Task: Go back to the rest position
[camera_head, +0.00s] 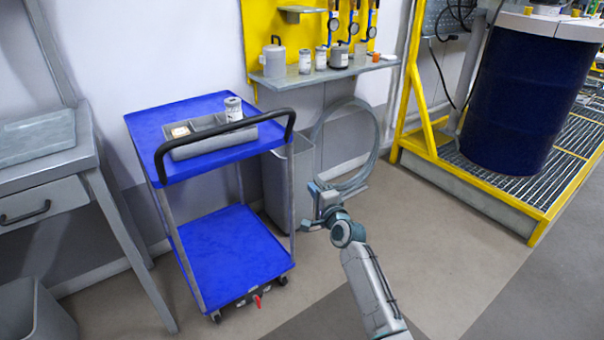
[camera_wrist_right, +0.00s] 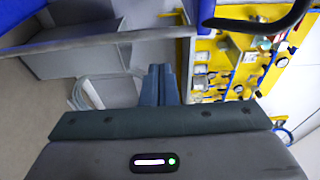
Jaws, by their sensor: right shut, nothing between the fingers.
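My right gripper (camera_head: 309,226) is shut and empty. In the head view it hangs in the air to the right of the blue cart (camera_head: 215,254), at about the height between its two shelves. In the right wrist view my right gripper's fingers (camera_wrist_right: 158,72) are pressed together with nothing between them. My right arm reaches in from the bottom of the head view. My left gripper is not in view.
The cart's black handle (camera_head: 283,113) and a grey bin (camera_head: 289,185) are close to my right gripper. A grey tray (camera_head: 228,139) with a can (camera_head: 233,108) sits on the cart. A dark blue drum (camera_head: 522,100) stands on a yellow-edged platform at right. Floor in front is clear.

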